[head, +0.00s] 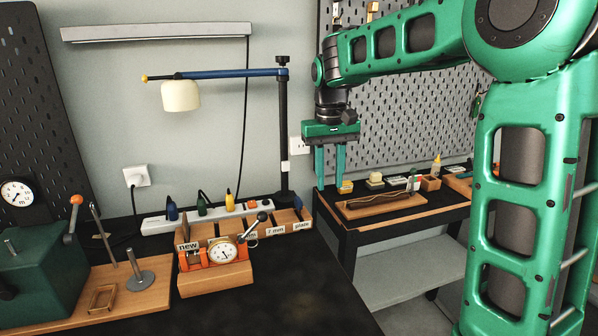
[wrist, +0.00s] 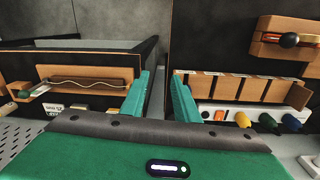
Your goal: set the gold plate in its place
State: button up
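My gripper (head: 329,188) hangs pointing down near the gap between the two benches. Its two green fingers are apart with nothing between them, as the wrist view (wrist: 160,92) also shows. I cannot make out the gold plate for certain. A thin brass-coloured rectangular outline (head: 102,298) lies on the wooden base of the green press (head: 40,270), at the front left, well away from my gripper. A wooden rack (head: 272,231) has labels including "new", "7 mm" and "plate"; its compartments also show in the wrist view (wrist: 228,88). A dial gauge block (head: 215,272) hides part of the rack.
A lamp post (head: 284,140) stands behind the rack. A power strip (head: 190,221) with coloured plugs lies at the back. A wooden tray (head: 383,206) with a wavy strip sits on the right bench. The black bench top right of the gauge is clear.

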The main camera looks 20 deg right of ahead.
jog(key=n, duration=0.1)
send_over(298, 199)
jog(key=shift+s+d, duration=0.1)
jog(key=shift+d, duration=0.2)
jog(key=shift+w+a+f, duration=0.15)
jog(key=shift+w+a, duration=0.1)
jog(key=shift+a, duration=0.1)
notch_tip(298, 199, down, 8)
jog(key=shift+d+r, duration=0.1)
jog(key=shift+r, duration=0.15)
grip_shut()
